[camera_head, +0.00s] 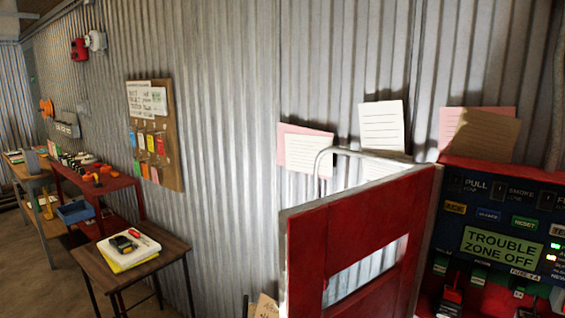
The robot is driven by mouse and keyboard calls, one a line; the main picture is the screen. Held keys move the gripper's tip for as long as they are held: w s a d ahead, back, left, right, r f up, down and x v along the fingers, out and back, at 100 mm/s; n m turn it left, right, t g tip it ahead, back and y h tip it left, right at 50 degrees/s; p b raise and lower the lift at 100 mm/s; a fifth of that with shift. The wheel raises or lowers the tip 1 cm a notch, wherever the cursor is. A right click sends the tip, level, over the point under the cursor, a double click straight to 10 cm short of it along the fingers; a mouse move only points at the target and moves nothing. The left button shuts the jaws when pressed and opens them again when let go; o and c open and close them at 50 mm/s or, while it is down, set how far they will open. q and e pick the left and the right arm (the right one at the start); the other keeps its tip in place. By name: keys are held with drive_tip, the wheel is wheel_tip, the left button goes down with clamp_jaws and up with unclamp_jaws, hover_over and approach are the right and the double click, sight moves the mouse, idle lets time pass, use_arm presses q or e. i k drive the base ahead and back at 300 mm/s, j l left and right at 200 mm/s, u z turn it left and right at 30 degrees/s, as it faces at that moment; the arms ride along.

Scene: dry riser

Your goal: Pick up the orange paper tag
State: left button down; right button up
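Several small coloured tags hang on a brown notice board (172,170) on the corrugated wall at left of centre. Another small orange tag (145,171) seems to hang in the lower row. They are too small to tell which is paper. Neither of my grippers shows in this view.
A small dark table (177,247) with papers and a handheld device stands below the board. A red bench (118,184) and shelves are further left. A red cabinet door (345,225) stands open before the control panel (500,245) at right.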

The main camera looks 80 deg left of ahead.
sight(144, 166)
drive_tip(key=u, duration=3.65)
drive_tip(key=j+u, duration=0.1)
drive_tip(key=u, duration=0.25)
drive_tip(key=j+u, duration=0.15)
drive_tip(key=u, duration=0.2)
drive_tip(key=j+u, duration=0.1)
drive_tip(key=u, duration=0.2)
drive_tip(key=i+j+u, duration=0.45)
drive_tip(key=i+j, duration=0.2)
drive_tip(key=j, duration=0.25)
drive_tip(key=i+j+u, duration=0.4)
drive_tip(key=i+j, duration=0.3)
drive_tip(key=i+z, duration=0.25)
drive_tip(key=i, duration=0.35)
drive_tip(key=i+j+z, duration=0.2)
drive_tip(key=i, duration=0.35)
drive_tip(key=i+j+z, duration=0.25)
drive_tip(key=i, duration=0.35)
drive_tip(key=i+l+z, duration=0.1)
drive_tip(key=i+z, duration=0.65)
drive_tip(key=i+j+z, duration=0.1)
drive_tip(key=i+z, duration=0.3)
drive_tip(key=i+j+z, duration=0.35)
drive_tip(key=i+l, duration=0.05)
drive_tip(key=l, duration=0.05)
